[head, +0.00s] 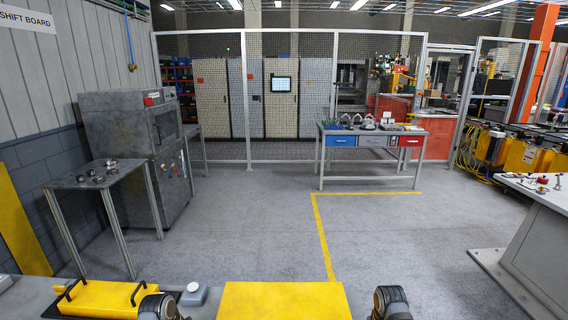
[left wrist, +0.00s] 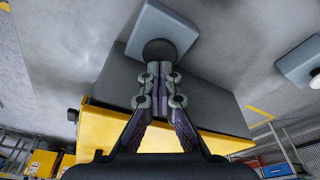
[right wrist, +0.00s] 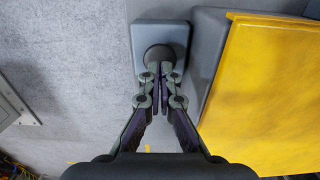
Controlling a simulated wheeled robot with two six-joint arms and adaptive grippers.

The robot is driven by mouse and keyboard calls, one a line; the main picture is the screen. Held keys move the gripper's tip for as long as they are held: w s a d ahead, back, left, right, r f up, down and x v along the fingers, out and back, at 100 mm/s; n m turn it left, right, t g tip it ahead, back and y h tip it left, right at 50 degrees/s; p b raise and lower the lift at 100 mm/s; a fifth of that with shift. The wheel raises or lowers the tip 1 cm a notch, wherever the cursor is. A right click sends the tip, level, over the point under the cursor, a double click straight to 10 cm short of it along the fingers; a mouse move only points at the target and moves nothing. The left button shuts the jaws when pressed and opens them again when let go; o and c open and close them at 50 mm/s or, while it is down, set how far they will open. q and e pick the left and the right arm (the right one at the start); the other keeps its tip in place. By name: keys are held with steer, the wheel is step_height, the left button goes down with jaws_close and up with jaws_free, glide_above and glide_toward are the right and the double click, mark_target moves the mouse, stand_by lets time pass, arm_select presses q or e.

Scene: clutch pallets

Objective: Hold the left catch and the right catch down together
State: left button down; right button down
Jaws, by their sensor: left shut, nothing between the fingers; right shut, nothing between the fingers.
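In the left wrist view my left gripper (left wrist: 160,68) is shut and empty. Its fingertips meet the edge of a dark round button (left wrist: 159,49) on a grey block, which I take as the left catch (left wrist: 165,22). In the right wrist view my right gripper (right wrist: 163,74) is shut and empty, with its tips at a similar dark round button (right wrist: 160,57) on a grey block, the right catch (right wrist: 160,32). The tips partly cover both buttons. I cannot tell whether either is touched or pressed. In the head view the fingertips are out of frame.
A yellow plate (head: 285,302) lies at the bottom centre. A yellow piece with black handles (head: 105,298) lies left of it. Another grey block with a pale button (head: 194,294) stands between them. A grey table (head: 95,175) and a blue-drawer bench (head: 371,131) stand farther off.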

arm_select(q)
steer(key=shift+f, duration=0.25)
stand_by(0.4)
steer(key=shift+a+x, duration=0.2)
steer(key=shift+x, duration=1)
steer(key=shift+s+f, duration=0.15)
steer(key=shift+s, duration=0.05)
arm_select(e)
steer(key=shift+f, duration=0.15)
arm_select(q)
steer(key=shift+s, duration=0.1)
arm_select(e)
steer(key=shift+f, duration=1.4)
steer(key=shift+s+f, duration=0.15)
stand_by(0.3)
arm_select(q)
steer(key=shift+w+d+v, duration=0.1)
steer(key=shift+d+v, duration=0.1)
steer(key=shift+v, duration=0.95)
steer(key=shift+w+d+v, duration=0.15)
steer(key=shift+d+v, duration=0.05)
steer(key=shift+v, duration=1)
steer(key=shift+w+d+v, duration=0.1)
steer(key=shift+d+v, duration=0.1)
steer(key=shift+v, duration=0.95)
steer(key=shift+w, duration=0.15)
